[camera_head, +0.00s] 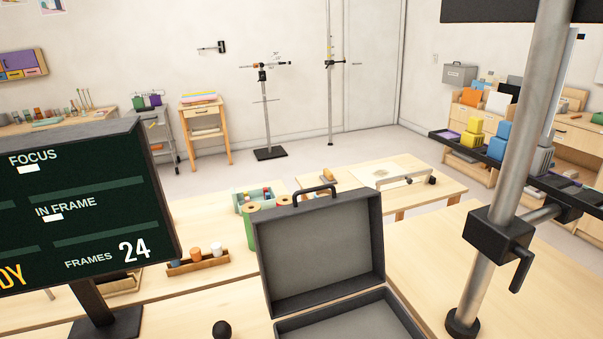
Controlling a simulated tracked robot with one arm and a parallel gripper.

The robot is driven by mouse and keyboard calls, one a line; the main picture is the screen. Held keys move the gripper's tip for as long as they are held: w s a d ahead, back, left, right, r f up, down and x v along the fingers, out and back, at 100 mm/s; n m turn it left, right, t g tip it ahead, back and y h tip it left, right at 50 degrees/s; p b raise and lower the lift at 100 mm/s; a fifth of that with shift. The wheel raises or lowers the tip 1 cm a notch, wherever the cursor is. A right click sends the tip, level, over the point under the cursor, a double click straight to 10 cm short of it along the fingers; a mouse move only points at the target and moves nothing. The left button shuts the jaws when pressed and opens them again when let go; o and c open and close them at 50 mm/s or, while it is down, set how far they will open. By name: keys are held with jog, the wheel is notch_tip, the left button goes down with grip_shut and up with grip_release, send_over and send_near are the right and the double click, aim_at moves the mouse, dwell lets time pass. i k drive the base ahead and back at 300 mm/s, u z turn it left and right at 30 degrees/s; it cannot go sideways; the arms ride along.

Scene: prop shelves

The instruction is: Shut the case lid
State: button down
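The dark grey case stands open on the wooden table at the bottom middle. Its lid (320,252) is raised, leaning back a little, with its plain grey inside facing me. A black handle (314,192) sits on the lid's upper edge. The case's base (345,322) lies in front of the lid; its inside looks grey and empty where it shows, and its near part is cut off by the frame's lower edge. My gripper is not seen in this view, so I cannot tell its distance from the lid.
A dark sign (80,215) on a stand is close at left. A metal pole (515,130) with a black clamp (500,236) rises at right. A small black ball (222,329) is left of the case. A wooden tray (198,262) and green tube (249,228) stand behind-left.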

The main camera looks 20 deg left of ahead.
aim_at(312, 253)
jog(key=z, duration=0.05)
jog(key=i, duration=1.2)
jog(key=z, duration=0.05)
